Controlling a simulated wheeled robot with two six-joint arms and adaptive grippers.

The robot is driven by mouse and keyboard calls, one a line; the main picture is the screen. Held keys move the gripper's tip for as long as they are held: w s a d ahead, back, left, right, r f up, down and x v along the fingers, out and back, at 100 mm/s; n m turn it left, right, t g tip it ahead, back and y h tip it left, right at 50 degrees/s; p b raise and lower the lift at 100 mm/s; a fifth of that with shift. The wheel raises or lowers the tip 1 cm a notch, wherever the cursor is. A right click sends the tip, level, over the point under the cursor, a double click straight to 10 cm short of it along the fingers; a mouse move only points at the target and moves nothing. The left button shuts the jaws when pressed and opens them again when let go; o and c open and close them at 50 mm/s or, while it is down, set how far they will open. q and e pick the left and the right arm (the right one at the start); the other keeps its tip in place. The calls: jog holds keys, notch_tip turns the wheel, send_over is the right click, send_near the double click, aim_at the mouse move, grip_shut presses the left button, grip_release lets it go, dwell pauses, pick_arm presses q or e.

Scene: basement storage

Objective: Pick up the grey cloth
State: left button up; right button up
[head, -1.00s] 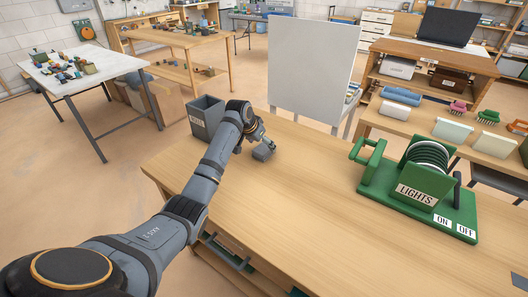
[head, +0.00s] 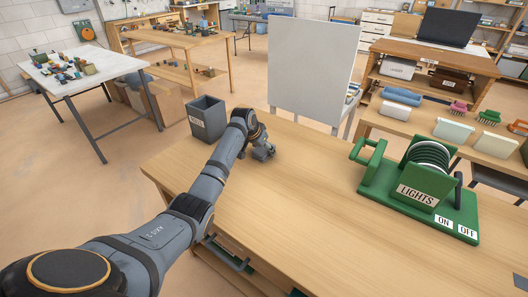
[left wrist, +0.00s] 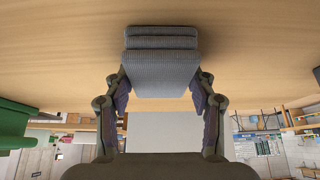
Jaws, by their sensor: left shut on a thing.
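The grey cloth (left wrist: 160,68) is a folded, ribbed pad seen in the left wrist view, between the two fingers of my left gripper (left wrist: 162,88). The fingers close on it from both sides. In the head view my left gripper (head: 262,152) is low over the far left part of the wooden workbench (head: 300,200). There the gripper mostly hides the cloth, and I cannot tell whether it rests on the top. My right gripper is out of view.
A green reel marked LIGHTS (head: 420,180) stands at the bench's right. A whitish panel (head: 313,70) rises behind. The bench middle is clear.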

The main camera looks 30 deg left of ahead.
aim_at(264, 148)
pick_arm(q)
jog(key=shift+r, duration=0.15)
jog(key=shift+r, duration=0.3)
notch_tip(264, 148, up, 3)
jog(key=shift+f, duration=0.15)
jog(key=v, duration=0.3)
jog(key=s+d+v, duration=0.1)
jog(key=v, duration=0.1)
jog(key=shift+s+a+p, duration=0.1)
jog(key=shift+p, duration=0.25)
jog(key=s+d+r, duration=0.2)
jog(key=s+r, duration=0.3)
jog(key=s, duration=0.5)
